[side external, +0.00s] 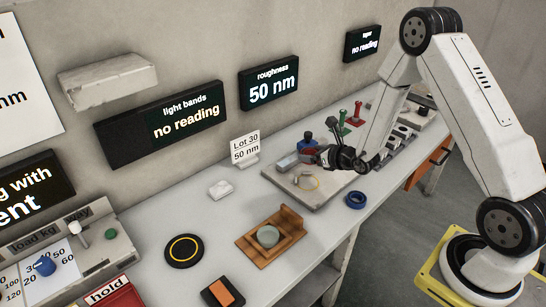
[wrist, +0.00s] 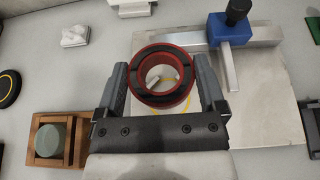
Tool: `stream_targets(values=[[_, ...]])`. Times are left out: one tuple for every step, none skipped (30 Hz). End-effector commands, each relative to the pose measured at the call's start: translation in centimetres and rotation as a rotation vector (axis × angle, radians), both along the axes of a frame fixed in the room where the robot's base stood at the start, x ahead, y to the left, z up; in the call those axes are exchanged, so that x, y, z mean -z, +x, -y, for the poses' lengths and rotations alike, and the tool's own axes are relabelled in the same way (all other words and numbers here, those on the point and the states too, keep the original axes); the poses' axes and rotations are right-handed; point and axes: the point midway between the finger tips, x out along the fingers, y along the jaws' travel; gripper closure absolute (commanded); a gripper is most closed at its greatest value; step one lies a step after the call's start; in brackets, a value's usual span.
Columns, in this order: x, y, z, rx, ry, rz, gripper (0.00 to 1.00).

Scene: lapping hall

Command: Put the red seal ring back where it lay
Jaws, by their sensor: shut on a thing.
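My gripper (wrist: 162,78) is shut on the red seal ring (wrist: 162,52), with one finger on each side of it. The ring is red with a dark band and an open middle. A yellow circle (side external: 308,183) is on the plate, below and in front of my gripper. The ring appears held above the plate; the exact height is unclear.
A blue clamp-like piece (wrist: 228,30) with a metal bar is at the plate's back. A blue ring (side external: 356,200) lies right of the plate. A wooden holder (side external: 285,218) with a grey-green disc and a black disc (side external: 184,250) stand left.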

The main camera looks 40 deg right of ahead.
Motion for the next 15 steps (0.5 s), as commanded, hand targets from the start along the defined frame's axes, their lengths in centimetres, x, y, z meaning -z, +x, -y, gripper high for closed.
stream_targets(values=[[0.1, -0.1, 0.0, -0.006, 0.0, 0.0, 0.81], [0.1, -0.2, 0.0, -0.011, 0.0, 0.0, 0.81], [0.2, -0.4, 0.0, -0.021, 0.001, 0.0, 0.81], [0.3, -0.5, 0.0, -0.029, 0.0, 0.0, 0.81], [0.4, -0.6, -0.1, -0.039, 0.001, 0.0, 0.81], [0.5, -0.8, -0.1, -0.055, 0.001, 0.0, 0.81], [0.6, -1.0, -0.2, -0.068, 0.001, -0.001, 0.81], [0.8, -1.3, -0.3, -0.082, 0.001, -0.001, 0.81], [0.9, -1.6, -0.4, -0.102, 0.002, -0.001, 0.81], [1.1, -1.9, -0.5, -0.119, 0.002, -0.001, 0.81], [1.2, -2.1, -0.6, -0.138, 0.002, -0.002, 0.81], [1.4, -2.5, -0.7, -0.162, 0.002, -0.003, 0.81], [1.5, -2.9, -0.8, -0.182, 0.002, -0.002, 0.81], [1.7, -3.2, -1.0, -0.203, 0.002, -0.001, 0.81], [1.9, -3.6, -1.1, -0.231, 0.001, -0.001, 0.81]])
